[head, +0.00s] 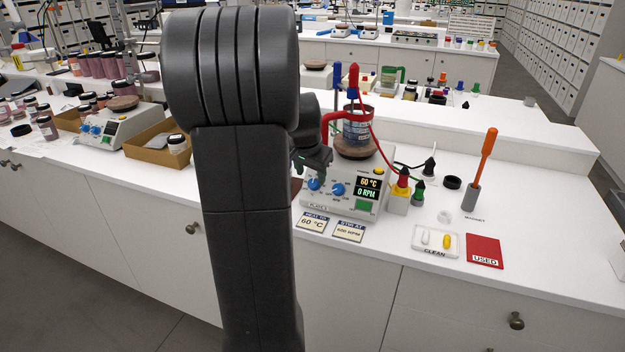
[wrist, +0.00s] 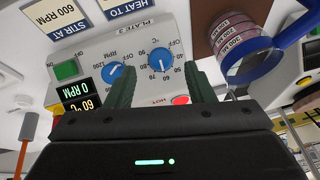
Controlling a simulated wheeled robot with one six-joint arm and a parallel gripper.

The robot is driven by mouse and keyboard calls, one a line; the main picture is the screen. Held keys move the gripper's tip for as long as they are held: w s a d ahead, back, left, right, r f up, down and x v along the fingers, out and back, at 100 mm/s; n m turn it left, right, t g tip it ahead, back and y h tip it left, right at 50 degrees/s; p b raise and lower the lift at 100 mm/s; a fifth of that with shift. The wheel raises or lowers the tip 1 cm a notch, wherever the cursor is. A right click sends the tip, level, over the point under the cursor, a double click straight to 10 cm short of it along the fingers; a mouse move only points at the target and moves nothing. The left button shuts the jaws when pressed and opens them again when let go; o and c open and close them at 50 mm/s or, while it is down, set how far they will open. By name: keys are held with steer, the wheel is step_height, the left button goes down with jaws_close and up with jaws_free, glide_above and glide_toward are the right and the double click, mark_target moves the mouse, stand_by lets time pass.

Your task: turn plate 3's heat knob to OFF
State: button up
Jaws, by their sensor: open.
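Plate 3 (head: 346,205) is a white hotplate whose screen reads 60 °C and 0 RPM. Its blue heat knob (head: 313,184) is the left one in the head view. In the wrist view, upside down, the heat knob (wrist: 162,60) shows a white mark pointing down, towards the 60 side. The blue RPM knob (wrist: 115,72) is beside it, partly behind a finger. My gripper (head: 318,165) is open and empty, close above and in front of the panel. In the wrist view, my gripper's green fingers (wrist: 160,72) straddle the heat knob's outline; contact cannot be told.
A jar (head: 357,130) stands on the plate, with a red holder and cables around it. Cards (head: 313,222) lie before the plate. A red lamp (wrist: 180,100) marked HOT is near the heat knob.

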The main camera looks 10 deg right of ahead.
mark_target(313, 182)
steer(key=x, duration=0.3)
steer(key=shift+w+d+r, duration=0.1)
steer(key=shift+w+d, duration=0.05)
steer(key=shift+d, duration=0.05)
steer(key=shift+w+f, duration=0.25)
steer(key=shift+f, duration=0.4)
steer(key=shift+c, duration=0.2)
steer(key=c, duration=1)
